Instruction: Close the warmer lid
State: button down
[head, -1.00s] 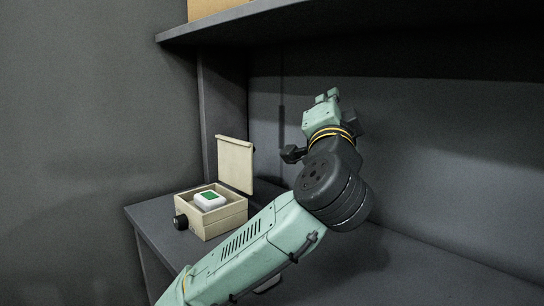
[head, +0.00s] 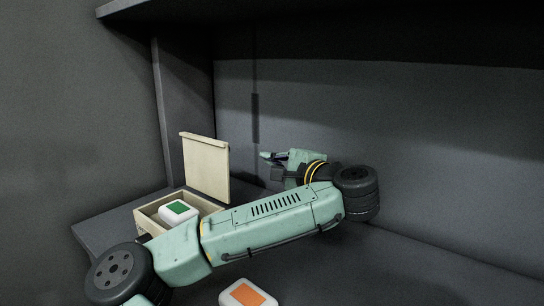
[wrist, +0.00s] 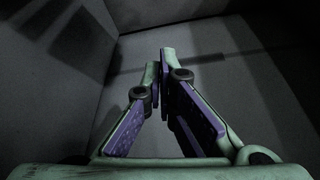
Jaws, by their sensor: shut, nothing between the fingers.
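The warmer (head: 150,218) is a cream box on the grey surface at the left in the head view. Its lid (head: 207,167) stands upright, open, at the box's back edge. A white block with a green top (head: 178,211) sits inside the box. My gripper (head: 265,156) is to the right of the lid, near the back wall, apart from the lid and pointing left. In the wrist view my gripper (wrist: 160,62) is shut with nothing between its fingers. My arm hides part of the box's front.
A white block with an orange top (head: 247,293) lies on the surface (head: 420,275) at the front, below my arm. A shelf (head: 330,18) hangs above. The back wall (head: 440,130) is close behind my gripper. The surface to the right is clear.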

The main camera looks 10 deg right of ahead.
jog(key=w+a+p, duration=0.4)
jog(key=a, duration=0.2)
jog(key=shift+w+a+r, duration=0.15)
jog(key=shift+w+a, duration=0.05)
